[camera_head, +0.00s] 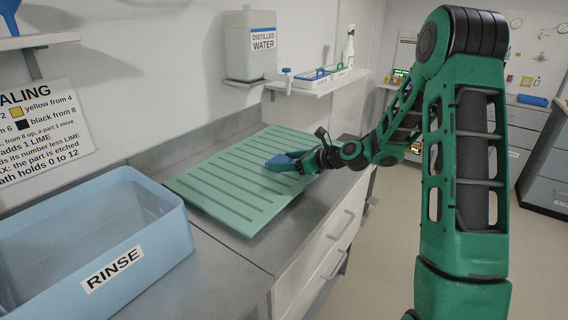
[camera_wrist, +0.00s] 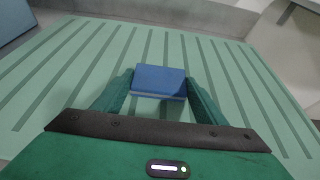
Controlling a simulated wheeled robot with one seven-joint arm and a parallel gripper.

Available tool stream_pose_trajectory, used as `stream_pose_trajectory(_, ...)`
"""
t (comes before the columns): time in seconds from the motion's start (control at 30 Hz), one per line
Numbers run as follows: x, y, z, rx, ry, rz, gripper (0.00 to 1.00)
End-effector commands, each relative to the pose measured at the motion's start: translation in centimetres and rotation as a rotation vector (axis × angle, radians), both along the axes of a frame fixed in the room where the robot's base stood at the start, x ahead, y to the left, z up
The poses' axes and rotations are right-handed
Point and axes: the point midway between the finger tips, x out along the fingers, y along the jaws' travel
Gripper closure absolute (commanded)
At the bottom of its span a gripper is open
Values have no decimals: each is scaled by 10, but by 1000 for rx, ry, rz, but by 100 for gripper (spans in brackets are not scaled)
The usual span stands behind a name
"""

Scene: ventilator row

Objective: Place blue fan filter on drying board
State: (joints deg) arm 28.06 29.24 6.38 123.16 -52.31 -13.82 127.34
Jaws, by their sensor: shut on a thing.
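The blue fan filter (camera_wrist: 160,81) is a small flat block between the two fingers of my gripper (camera_wrist: 158,88) in the wrist view. My gripper is shut on it. In the head view the filter (camera_head: 280,161) shows at the tip of my gripper (camera_head: 292,163), over the right part of the drying board. The drying board (camera_head: 222,184) is a pale green ribbed slab on the grey counter. It also fills most of the wrist view (camera_wrist: 75,75). I cannot tell whether the filter touches the board.
A blue bin labelled RINSE (camera_head: 95,250) stands left of the board on the counter. A distilled water tank (camera_head: 250,45) and a shelf with small trays (camera_head: 318,80) are on the wall behind. The rest of the board is bare.

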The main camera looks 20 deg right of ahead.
Motion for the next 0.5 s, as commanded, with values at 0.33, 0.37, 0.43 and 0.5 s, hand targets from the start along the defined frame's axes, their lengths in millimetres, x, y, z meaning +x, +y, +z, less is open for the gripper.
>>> stream_pose_trajectory(0.33, 0, 0, -1, 1, 1, 0, 16)
stream_pose_trajectory(0.37, 0, 0, -1, 1, 1, 0, 16)
stream_pose_trajectory(0.43, 0, 0, 0, 0, 0, -1, 16)
stream_pose_trajectory(0.5, -1, -2, 2, 0, 0, -2, 16)
